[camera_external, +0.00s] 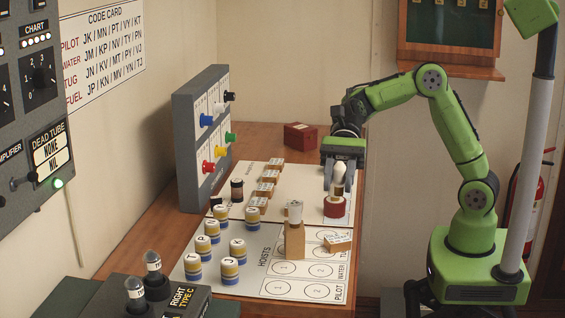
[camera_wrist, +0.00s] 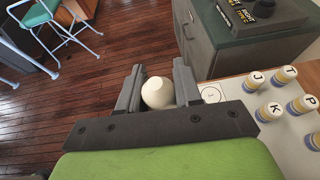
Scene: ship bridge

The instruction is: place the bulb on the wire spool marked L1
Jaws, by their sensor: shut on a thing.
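My gripper (camera_external: 341,180) is shut on a pale, rounded bulb (camera_external: 340,172) at the right edge of the table in the external view. In the wrist view, the bulb (camera_wrist: 158,92) sits between the two dark fingers. Its narrower lower part shows below the fingers in the external view. A red, round spool-like piece (camera_external: 334,208) is directly under it. I cannot tell whether the bulb touches this piece. No L1 mark is readable in either view, so I cannot tell which thing is the marked wire spool.
Several blue-and-yellow lettered cylinders (camera_external: 230,268) stand at the table's near left. A wooden block with a white top (camera_external: 294,240) stands on the hoists sheet (camera_external: 262,286). A grey panel with coloured knobs (camera_external: 203,140) rises at the left. A red box (camera_external: 300,136) lies at the back.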

